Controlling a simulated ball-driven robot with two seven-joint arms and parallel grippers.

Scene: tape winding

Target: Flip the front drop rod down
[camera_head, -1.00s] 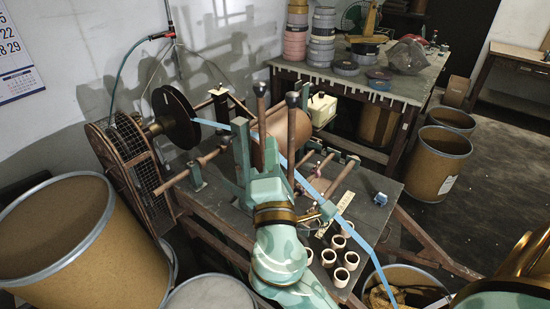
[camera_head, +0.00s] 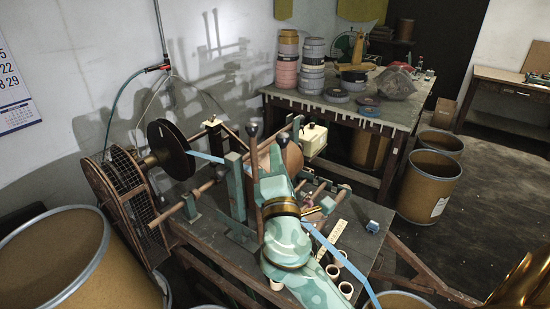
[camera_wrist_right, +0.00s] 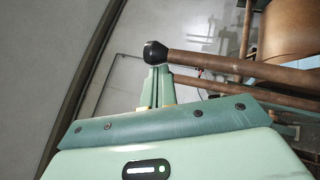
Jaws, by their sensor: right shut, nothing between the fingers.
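The tape winding machine stands on a wooden bench (camera_head: 212,237). My left gripper is not in view.
A blue tape (camera_head: 330,243) runs from the dark disc (camera_head: 169,149) past my arm to the front right. White rings (camera_head: 336,271) lie on the bench. Cardboard drums (camera_head: 428,187) stand right; a large drum (camera_head: 98,258) stands front left. A table with tape rolls is behind.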

